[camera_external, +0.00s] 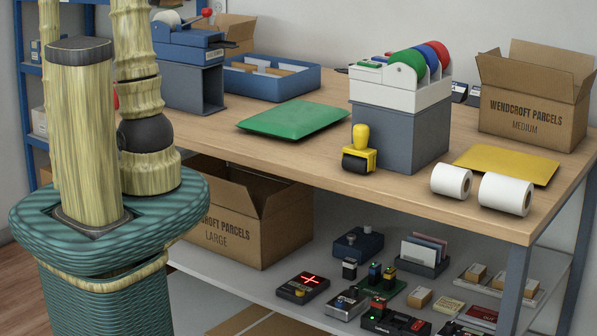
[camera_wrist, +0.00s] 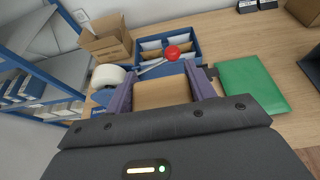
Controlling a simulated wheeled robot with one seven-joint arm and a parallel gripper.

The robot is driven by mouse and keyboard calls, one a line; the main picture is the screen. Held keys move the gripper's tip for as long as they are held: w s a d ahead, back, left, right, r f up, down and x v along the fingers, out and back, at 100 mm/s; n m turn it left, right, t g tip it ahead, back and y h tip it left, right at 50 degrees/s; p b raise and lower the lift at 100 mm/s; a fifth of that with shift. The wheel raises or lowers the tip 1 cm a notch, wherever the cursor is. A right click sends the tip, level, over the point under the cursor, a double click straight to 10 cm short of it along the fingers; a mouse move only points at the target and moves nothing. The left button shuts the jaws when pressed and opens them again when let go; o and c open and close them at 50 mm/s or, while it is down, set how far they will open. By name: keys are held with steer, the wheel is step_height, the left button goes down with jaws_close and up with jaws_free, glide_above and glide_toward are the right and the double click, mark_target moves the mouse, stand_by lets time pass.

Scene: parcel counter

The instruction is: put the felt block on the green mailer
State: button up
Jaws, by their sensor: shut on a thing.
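The green mailer (camera_external: 292,119) lies flat on the wooden counter, left of the grey box. In the wrist view the green mailer (camera_wrist: 253,86) is to the right of my gripper (camera_wrist: 163,88). My gripper's purple fingers are shut on a tan block, which I take to be the felt block (camera_wrist: 162,93). The block fills the space between the fingers, and its lower part is hidden. It is apart from the mailer in the picture. My gripper and the block do not show in the external view.
A blue device with a red knob (camera_external: 182,42) stands left of the mailer, with a blue tray (camera_external: 262,88) behind. A yellow-handled roller (camera_external: 359,158), grey box (camera_external: 395,130), yellow mailer (camera_external: 507,164) and white rolls (camera_external: 500,194) stand or lie to the right. Bare counter surrounds the green mailer.

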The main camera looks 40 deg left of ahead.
steer(key=w+d+m+g+h+p, duration=0.1)
steer(key=w+d+m+h+p, duration=0.3)
steer(key=w+d, duration=0.75)
steer(key=m+g+h+p, duration=0.2)
steer(key=m+g+h, duration=0.1)
steer(key=m+h, duration=0.25)
glide_above(302, 112)
step_height(302, 112, down, 18)
steer(key=shift+s+f, duration=0.1)
steer(key=shift+f, duration=3.1)
steer(key=shift+f, duration=0.1)
steer(key=shift+f, duration=1.8)
